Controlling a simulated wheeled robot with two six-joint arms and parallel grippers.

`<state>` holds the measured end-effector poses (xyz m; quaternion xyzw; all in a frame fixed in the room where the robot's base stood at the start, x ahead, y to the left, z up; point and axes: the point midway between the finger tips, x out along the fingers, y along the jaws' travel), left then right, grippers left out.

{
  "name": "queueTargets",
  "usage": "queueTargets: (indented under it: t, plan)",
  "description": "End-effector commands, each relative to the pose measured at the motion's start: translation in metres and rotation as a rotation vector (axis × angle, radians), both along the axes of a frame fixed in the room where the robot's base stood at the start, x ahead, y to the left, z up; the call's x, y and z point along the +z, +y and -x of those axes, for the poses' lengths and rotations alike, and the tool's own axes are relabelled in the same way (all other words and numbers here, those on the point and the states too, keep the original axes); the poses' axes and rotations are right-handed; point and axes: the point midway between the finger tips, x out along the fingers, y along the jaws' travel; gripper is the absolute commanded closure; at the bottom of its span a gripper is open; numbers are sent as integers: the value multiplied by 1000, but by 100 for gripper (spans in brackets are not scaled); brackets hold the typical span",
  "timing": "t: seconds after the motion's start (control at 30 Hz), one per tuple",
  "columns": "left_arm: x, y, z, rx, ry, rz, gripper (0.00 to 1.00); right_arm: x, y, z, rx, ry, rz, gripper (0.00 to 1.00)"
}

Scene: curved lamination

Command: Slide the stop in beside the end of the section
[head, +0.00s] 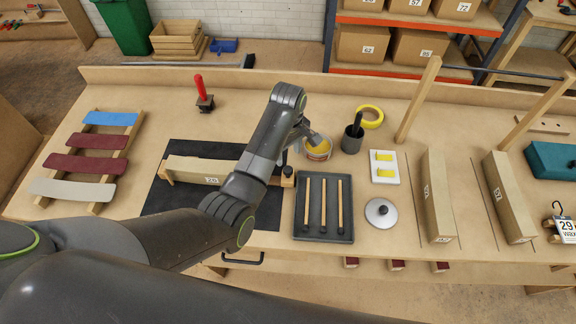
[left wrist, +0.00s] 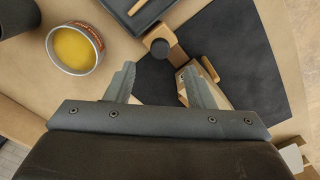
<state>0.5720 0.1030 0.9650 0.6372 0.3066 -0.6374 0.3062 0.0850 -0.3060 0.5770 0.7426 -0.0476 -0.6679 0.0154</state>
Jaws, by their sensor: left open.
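A pale curved wooden section (head: 200,169) labelled 28 lies on the black mat (head: 262,213); my left arm hides its right part. The stop, a small wooden piece with a dark round knob (head: 288,171), shows just right of my arm. In the left wrist view the wooden piece and its knob (left wrist: 160,48) lie beyond my fingers, close to other wooden parts at the mat's edge. My left gripper (head: 313,138) is above the table by the glue tin; in the wrist view its fingers (left wrist: 160,85) are apart and empty. Whether the stop touches the section, I cannot tell.
A tin of yellow glue (head: 317,148) and a dark cup (head: 352,140) stand near my left gripper. A dark tray (head: 324,236) with three sticks lies right of the mat. Numbered wooden sections (head: 434,195) stand further right. A rack with coloured curved pieces (head: 97,141) is at left.

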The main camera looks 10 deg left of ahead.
Motion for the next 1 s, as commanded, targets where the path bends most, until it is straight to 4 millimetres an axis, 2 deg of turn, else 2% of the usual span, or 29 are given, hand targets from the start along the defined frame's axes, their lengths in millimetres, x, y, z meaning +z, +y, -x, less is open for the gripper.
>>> queueTargets:
  t: [0.2,0.4,0.6,0.83,0.87,1.0]
  plan:
    - [-40,0,1,0,4,-1,51,5,0,0,0,0,0,64]
    - [-62,0,0,0,1,0,51,5,0,0,0,0,0,64]
    - [-70,0,0,0,-1,1,51,5,0,0,0,0,0,64]
    - [-70,0,0,0,-1,1,51,5,0,0,0,0,0,64]
    - [-70,0,0,0,-1,1,53,5,0,0,0,0,0,64]
    - [-70,0,0,0,-1,1,71,5,0,0,0,0,0,64]
